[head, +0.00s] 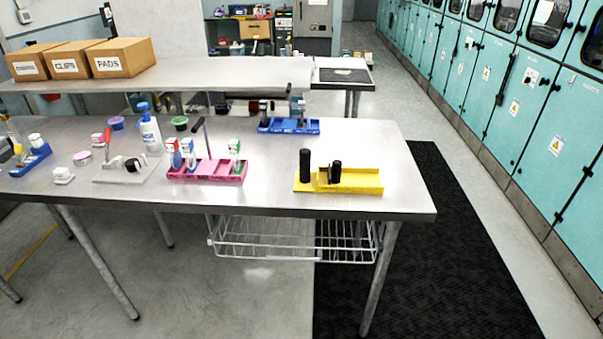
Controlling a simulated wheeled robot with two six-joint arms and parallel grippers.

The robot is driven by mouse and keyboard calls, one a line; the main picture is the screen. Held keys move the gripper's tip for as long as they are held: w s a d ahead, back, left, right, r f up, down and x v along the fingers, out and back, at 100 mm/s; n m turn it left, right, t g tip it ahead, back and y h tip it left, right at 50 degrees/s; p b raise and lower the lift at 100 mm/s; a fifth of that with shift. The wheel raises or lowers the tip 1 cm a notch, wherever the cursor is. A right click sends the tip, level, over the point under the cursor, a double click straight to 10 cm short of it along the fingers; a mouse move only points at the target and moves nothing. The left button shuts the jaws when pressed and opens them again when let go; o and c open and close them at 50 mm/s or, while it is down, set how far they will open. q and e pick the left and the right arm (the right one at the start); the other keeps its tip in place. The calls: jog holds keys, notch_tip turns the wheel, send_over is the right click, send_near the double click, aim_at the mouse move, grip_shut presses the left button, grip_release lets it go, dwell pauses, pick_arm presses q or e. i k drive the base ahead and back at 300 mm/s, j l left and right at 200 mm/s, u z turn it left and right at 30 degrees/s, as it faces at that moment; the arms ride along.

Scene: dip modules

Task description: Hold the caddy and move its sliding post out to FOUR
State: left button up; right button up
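A yellow caddy (358,186) sits on the metal table near its front right. A tall black post (305,165) stands upright at its left end, and a shorter black piece (335,172) stands near its middle. I cannot tell which of these slides, and no mark reading FOUR is legible. A pink caddy (207,178) with several small upright containers, a blue caddy (290,127) at the back and another blue caddy (32,163) at the far left also stand on the table. Neither of my grippers shows in the head view.
A blue-capped white bottle (150,133), a grey plate (125,170) with small parts and several small cups stand on the table's left half. Bare tabletop (385,145) lies behind and right of the yellow caddy. A wire basket (290,243) hangs below. Cardboard boxes (122,57) sit on a shelf behind.

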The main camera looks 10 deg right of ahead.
aim_at(334, 176)
jog(key=i+l+u, duration=0.15)
jog(key=l+u, duration=0.2)
jog(key=i+l+u, duration=0.1)
jog(key=l+u, duration=0.2)
jog(key=i+l+u, duration=0.1)
jog(key=l+u, duration=0.25)
